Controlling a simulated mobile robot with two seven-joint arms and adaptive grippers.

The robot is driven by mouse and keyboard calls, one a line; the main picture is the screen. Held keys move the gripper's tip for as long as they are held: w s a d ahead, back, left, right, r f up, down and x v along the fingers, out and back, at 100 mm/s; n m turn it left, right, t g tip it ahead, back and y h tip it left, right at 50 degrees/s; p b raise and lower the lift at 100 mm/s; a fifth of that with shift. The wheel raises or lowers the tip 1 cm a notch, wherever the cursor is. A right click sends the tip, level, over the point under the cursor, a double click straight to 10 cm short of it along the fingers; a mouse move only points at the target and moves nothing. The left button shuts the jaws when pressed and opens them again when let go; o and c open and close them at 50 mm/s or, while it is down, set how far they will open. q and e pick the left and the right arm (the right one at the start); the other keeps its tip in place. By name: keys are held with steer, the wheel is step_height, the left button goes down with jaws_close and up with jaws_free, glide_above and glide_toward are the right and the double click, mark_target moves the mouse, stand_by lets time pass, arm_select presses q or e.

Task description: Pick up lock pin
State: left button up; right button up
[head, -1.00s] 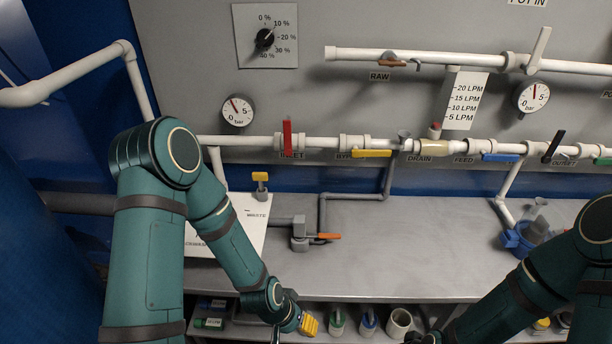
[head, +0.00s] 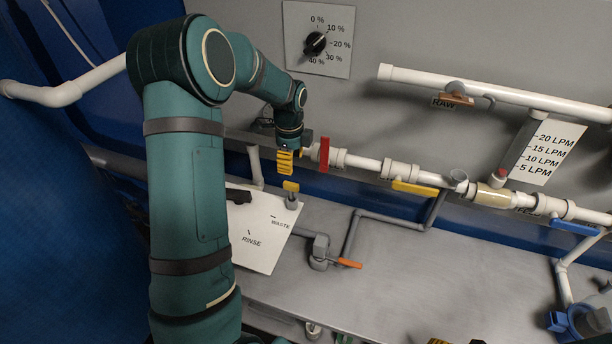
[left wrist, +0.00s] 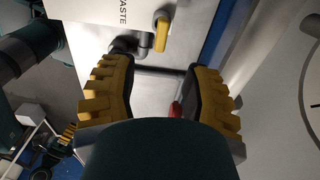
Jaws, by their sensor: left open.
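I cannot clearly make out a lock pin in either view. My left gripper (head: 285,162) has ribbed yellow fingers and hangs just left of the red inlet valve handle (head: 324,153), above the back of the bench. In the left wrist view the fingers of the left gripper (left wrist: 160,70) are spread apart with nothing held. A small red piece (left wrist: 175,108) shows beyond them near the right finger; I cannot tell what it is. Yellow tips at the bottom edge of the head view look like my right gripper (head: 452,341), mostly cut off.
A yellow-handled valve (head: 291,188) stands by the white WASTE/RINSE card (head: 262,232), with a dark object (head: 238,195) on it. An orange-handled valve (head: 348,263) sits on the bench (head: 420,270). White pipe (head: 362,162) runs along the wall. The middle of the bench is clear.

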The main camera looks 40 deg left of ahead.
mark_target(291, 189)
arm_select(q)
steer(key=shift+s+f, duration=0.1)
steer(key=shift+f, duration=0.2)
step_height(291, 189, down, 7)
steer(key=shift+s+r, duration=0.1)
steer(key=shift+a+f, duration=0.2)
steer(key=shift+f, duration=2.75)
jaws_close()
